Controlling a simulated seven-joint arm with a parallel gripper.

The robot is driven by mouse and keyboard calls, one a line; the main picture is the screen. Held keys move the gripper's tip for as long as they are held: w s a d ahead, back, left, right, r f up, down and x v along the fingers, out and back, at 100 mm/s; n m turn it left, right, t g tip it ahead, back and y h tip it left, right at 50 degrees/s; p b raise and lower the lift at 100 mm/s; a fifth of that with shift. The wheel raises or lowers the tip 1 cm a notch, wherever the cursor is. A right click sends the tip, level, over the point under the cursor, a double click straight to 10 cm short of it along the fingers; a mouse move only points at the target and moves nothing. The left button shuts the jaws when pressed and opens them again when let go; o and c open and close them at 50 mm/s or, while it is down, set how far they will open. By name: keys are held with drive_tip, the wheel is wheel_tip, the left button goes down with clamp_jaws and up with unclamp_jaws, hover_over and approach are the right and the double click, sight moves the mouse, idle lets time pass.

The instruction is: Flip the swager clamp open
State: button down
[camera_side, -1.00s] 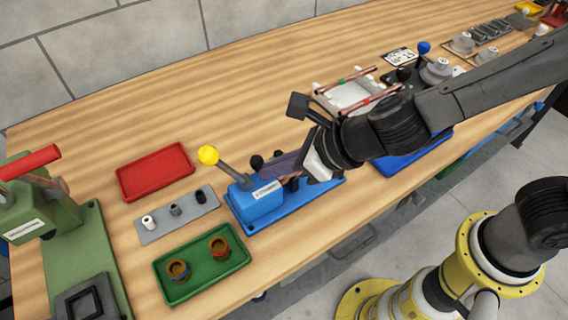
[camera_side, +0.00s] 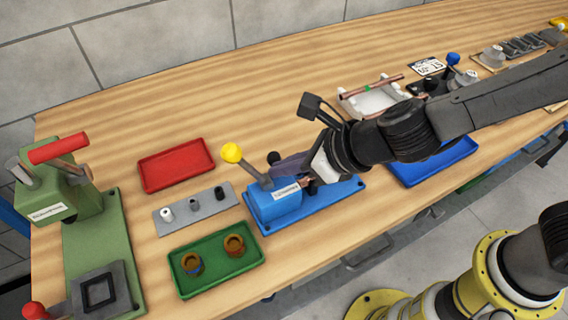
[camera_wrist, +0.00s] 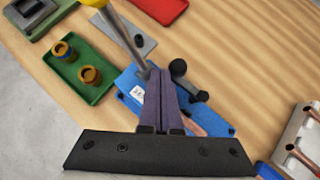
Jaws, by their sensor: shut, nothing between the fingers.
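The blue swager (camera_side: 274,207) stands on the table with a grey lever topped by a yellow ball (camera_side: 231,152). It also shows in the wrist view (camera_wrist: 128,83). A black knob (camera_side: 273,157), seemingly part of its clamp, shows just behind my fingers; in the wrist view the black clamp handle (camera_wrist: 178,68) is just right of my fingertips. My gripper (camera_side: 281,166) is shut and empty, over the swager. In the wrist view my gripper's purple fingers (camera_wrist: 160,75) lie together beside the handle; contact cannot be told. A copper tube end (camera_wrist: 212,126) lies by the swager.
A green tray (camera_side: 216,260) with two brown rings, a grey plate (camera_side: 180,214) with small pegs and a red tray (camera_side: 176,165) lie left of the swager. A green press (camera_side: 85,225) stands farther left. A blue tray (camera_side: 430,168) and a white tube holder (camera_side: 370,102) are right.

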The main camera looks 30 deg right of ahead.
drive_tip(key=v, duration=1.3)
drive_tip(key=shift+s+d+r, duration=0.2)
drive_tip(key=shift+s+r, duration=0.05)
